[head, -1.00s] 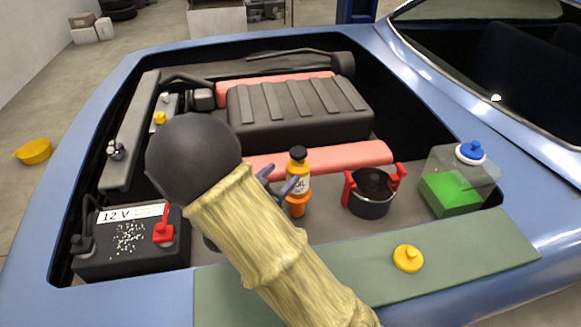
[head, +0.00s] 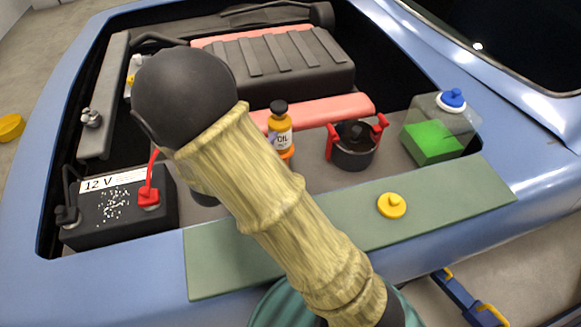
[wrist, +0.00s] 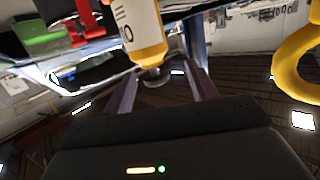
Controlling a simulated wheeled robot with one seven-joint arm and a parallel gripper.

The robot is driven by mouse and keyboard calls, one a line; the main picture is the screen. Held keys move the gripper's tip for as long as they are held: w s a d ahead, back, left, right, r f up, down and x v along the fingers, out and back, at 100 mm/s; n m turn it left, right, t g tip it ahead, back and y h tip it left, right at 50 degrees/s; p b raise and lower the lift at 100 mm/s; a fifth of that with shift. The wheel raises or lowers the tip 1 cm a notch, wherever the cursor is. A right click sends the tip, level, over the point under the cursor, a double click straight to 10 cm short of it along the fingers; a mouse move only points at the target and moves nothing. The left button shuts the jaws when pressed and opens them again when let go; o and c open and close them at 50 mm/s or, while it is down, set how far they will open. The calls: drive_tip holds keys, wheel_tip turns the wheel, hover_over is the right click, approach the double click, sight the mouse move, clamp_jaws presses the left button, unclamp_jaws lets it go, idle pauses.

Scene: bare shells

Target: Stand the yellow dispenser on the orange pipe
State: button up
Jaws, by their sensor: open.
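The yellow dispenser (head: 280,133), an OIL bottle with a black cap, stands upright in the engine bay. Orange shows directly under it, the top of the orange pipe (head: 288,155); my arm hides the rest of the pipe. The bottle appears to rest on it. My gripper (wrist: 163,72) is open. In the wrist view, which is upside down, the dispenser (wrist: 141,30) is in front of the spread fingers, with its cap toward the gap. Nothing is visibly held. In the head view my fingers are hidden behind my arm.
A black pot-like part with red handles (head: 354,155) is right of the dispenser, then a clear tank with green fluid (head: 434,140). A 12 V battery (head: 118,210) is at left. A yellow knob (head: 392,205) sits on the green front strip. A yellow loop (wrist: 292,70) is near my gripper.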

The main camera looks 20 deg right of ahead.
drive_tip(key=s+d+n+g+y, duration=0.2)
drive_tip(key=s+g+y, duration=0.1)
drive_tip(key=s, duration=0.2)
drive_tip(key=s+d+f+n+g+y, duration=0.1)
drive_tip(key=s+d+n+g+y, duration=0.1)
drive_tip(key=s, duration=0.4)
drive_tip(key=s+d+n+g+y, duration=0.2)
drive_tip(key=s+n+g+y, duration=0.2)
drive_tip(key=s+y, duration=0.1)
drive_tip(key=shift+s+d+f+g, duration=0.3)
drive_tip(key=shift+s+d, duration=0.1)
drive_tip(key=shift+s, duration=0.2)
